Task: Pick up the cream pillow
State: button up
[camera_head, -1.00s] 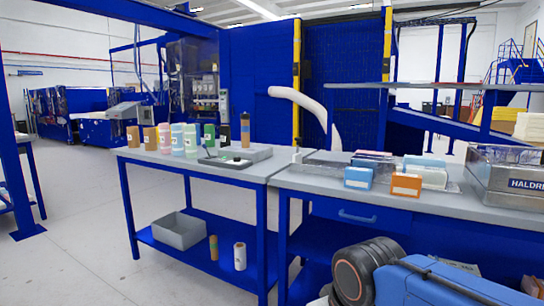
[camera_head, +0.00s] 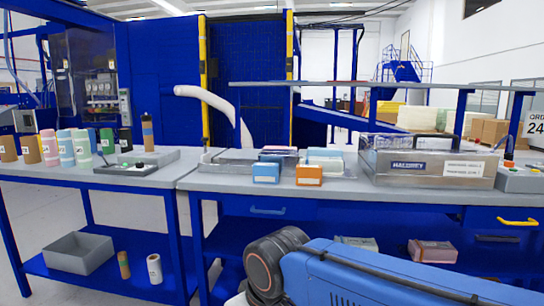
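I cannot make out a pillow for certain in this view. A pale cream stack (camera_head: 424,119) stands in the background at the right, behind the long shelf; it is too far off to tell whether it is a pillow or foam slabs. My gripper is not in view.
A grey-topped bench (camera_head: 345,185) holds small blue and orange boxes (camera_head: 309,175) and a metal machine (camera_head: 428,163). Floor shows at the lower left.

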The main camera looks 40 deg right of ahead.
aim_at(331, 165)
jog(key=z, duration=1.35)
